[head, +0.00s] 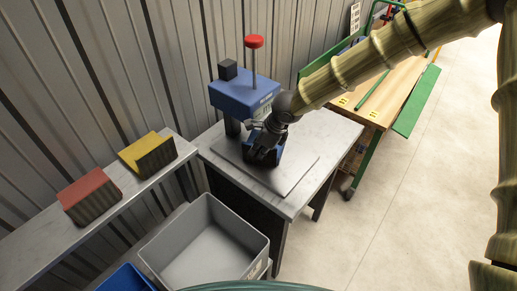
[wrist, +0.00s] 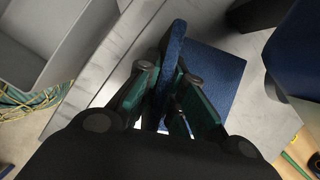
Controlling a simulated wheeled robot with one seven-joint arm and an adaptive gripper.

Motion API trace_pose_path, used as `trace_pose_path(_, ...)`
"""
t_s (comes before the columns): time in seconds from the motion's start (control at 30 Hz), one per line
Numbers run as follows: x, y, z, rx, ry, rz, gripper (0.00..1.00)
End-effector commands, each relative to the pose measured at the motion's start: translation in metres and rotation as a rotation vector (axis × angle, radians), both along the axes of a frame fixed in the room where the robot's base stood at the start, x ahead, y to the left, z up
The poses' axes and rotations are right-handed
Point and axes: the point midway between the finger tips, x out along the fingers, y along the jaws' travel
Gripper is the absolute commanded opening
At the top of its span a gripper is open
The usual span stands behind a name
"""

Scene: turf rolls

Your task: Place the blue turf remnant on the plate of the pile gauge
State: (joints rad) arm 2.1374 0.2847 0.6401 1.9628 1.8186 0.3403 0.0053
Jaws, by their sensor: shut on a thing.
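The pile gauge (head: 246,94) has a blue head, a red knob on a rod and a flat grey plate (head: 292,178) on a grey table. My gripper (head: 264,146) is over the plate, just in front of the gauge head. It is shut on the blue turf remnant (wrist: 214,82), pinching an upright flap between its teal fingers; another flap spreads out flat to the right in the wrist view. In the head view the remnant (head: 274,157) is mostly hidden behind the gripper. I cannot tell whether its underside touches the plate.
A red remnant (head: 88,196) and a yellow remnant (head: 148,154) sit on a narrow shelf at left. An empty grey bin (head: 252,243) stands in front of the table, with a blue bin (head: 127,279) beside it. A wooden bench (head: 385,92) stands at right. The floor at right is clear.

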Motion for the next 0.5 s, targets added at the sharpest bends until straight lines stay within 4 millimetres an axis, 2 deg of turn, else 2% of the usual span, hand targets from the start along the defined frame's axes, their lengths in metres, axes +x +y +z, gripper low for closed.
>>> trace_pose_path(0.2, -0.0001, -0.0001, -0.0003, 0.000, 0.000, 0.000, 0.00)
trace_pose_path(0.23, -0.0002, 0.0000, -0.0006, 0.000, 0.000, 0.000, 0.12)
trace_pose_path(0.33, -0.0002, 0.0000, -0.0004, 0.000, 0.000, 0.000, 0.30)
trace_pose_path(0.5, -0.0002, -0.0001, -0.0003, -0.001, 0.000, 0.000, 0.32)
